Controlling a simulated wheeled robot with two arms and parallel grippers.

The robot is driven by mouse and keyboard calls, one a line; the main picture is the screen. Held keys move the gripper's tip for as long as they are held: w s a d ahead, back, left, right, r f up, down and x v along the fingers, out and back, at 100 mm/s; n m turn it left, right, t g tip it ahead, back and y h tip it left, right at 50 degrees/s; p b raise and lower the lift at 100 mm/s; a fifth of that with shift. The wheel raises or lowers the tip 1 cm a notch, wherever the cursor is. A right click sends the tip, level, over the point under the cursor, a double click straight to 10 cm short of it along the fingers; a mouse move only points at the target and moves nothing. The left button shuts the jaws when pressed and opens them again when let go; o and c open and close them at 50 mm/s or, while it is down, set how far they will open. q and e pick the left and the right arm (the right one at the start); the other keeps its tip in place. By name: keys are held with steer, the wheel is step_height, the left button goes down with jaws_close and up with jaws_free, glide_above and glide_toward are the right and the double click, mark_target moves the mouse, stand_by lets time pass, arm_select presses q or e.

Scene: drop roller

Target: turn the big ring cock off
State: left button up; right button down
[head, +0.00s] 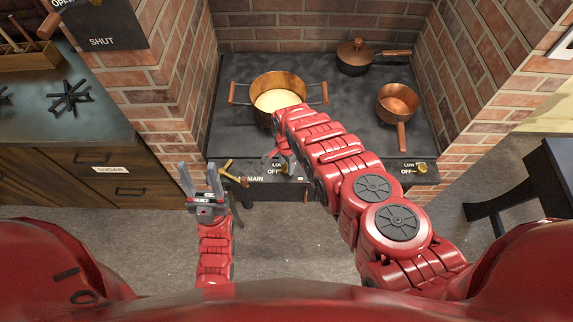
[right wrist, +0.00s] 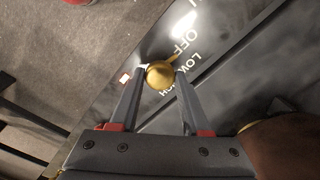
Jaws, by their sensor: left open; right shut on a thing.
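The big ring cock is a round brass knob (right wrist: 160,75) on the dark stove front, seen in the right wrist view beside the OFF and LOW lettering. My right gripper (right wrist: 160,72) has its two fingers shut on this knob, one on each side. Which mark the knob points to is hard to tell. In the head view my right gripper (head: 284,163) is at the stove's front edge below the large copper pot (head: 277,82), and it hides the knob there. My left gripper (head: 200,180) is open and empty, left of the MAIN label.
A brass lever (head: 232,173) sits beside the MAIN label, close to my left gripper. Another brass cock (head: 421,167) is at the stove's right front. A small copper pan (head: 398,102) and a lidded pan (head: 355,57) stand on the hob. Brick walls flank the stove.

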mark_target(286, 167)
steer(key=shift+n, duration=0.8)
steer(key=shift+c, duration=1.9)
jaws_free()
step_height(286, 167, up, 17)
steer(key=p, duration=1.1)
steer(key=shift+r, duration=0.15)
